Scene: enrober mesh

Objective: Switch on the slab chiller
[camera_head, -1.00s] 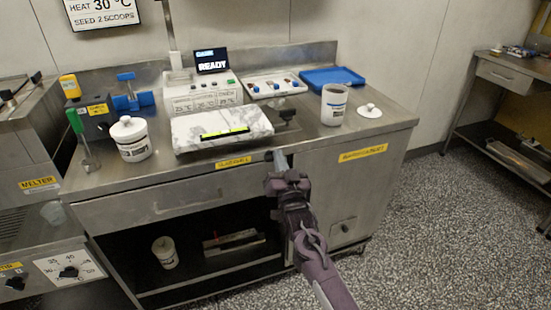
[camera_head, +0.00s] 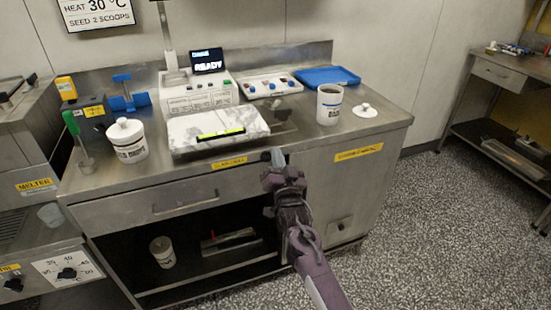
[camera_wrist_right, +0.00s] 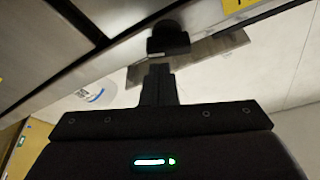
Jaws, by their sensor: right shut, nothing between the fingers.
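The yellow slab chiller label (camera_head: 229,162) is on the counter's front edge, below a pale marbled slab (camera_head: 190,133) with a lit yellow-green strip (camera_head: 222,133). A small dark knob (camera_head: 266,156) sits on the front just right of the label. In the right wrist view the black knob (camera_wrist_right: 168,38) stands just ahead of my fingertips. My right gripper (camera_head: 278,156) is shut and empty, its tips close beside the knob; whether they touch it I cannot tell. It also shows in the right wrist view (camera_wrist_right: 159,72). My left gripper is out of view.
On the steel counter stand a lidded white pot (camera_head: 127,142), a white machine (camera_head: 197,92) with a READY screen, an open pot (camera_head: 329,105), a lid (camera_head: 365,110) and a blue tray (camera_head: 328,76). Below are a drawer (camera_head: 180,200) and an open shelf.

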